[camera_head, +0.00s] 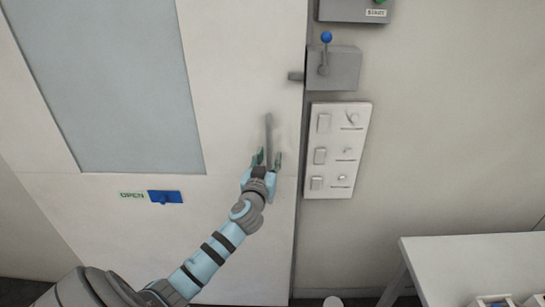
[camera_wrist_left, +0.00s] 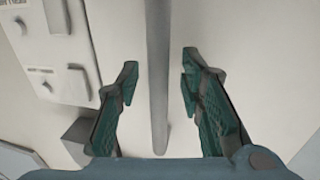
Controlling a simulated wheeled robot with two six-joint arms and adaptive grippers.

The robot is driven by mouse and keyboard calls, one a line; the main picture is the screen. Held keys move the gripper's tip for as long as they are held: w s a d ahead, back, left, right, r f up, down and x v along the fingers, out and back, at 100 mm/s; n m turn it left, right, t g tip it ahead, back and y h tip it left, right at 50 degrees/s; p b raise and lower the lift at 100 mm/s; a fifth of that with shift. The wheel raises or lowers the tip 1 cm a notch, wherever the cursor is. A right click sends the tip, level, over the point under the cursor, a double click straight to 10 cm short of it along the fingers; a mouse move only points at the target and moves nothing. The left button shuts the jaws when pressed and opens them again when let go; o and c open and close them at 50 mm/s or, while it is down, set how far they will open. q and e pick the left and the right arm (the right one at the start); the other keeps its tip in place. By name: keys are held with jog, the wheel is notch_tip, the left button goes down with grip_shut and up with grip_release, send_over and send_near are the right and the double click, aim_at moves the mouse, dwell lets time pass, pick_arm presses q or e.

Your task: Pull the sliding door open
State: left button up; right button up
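The sliding door (camera_head: 235,75) is a large pale panel with a grey-blue window (camera_head: 115,80) in it. Its upright grey bar handle (camera_head: 268,132) is near the door's right edge. My left gripper (camera_head: 267,160) is at the lower end of the handle, with its fingers apart. In the left wrist view, the handle (camera_wrist_left: 157,70) runs between the two open teal fingers (camera_wrist_left: 155,85), with a gap on each side. Whether the fingers reach around the bar cannot be told. My right gripper is not in view.
Right of the door are a grey latch box (camera_head: 334,68) with a blue-knobbed lever and a white switch panel (camera_head: 337,150). A blue slider (camera_head: 165,197) beside an "OPEN" label is low on the door. A white table (camera_head: 455,262) stands at lower right.

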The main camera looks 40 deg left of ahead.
pick_arm(q)
jog(key=shift+w, duration=0.35)
jog(key=shift+c, duration=0.5)
grip_shut()
jog(key=shift+s+a, duration=0.1)
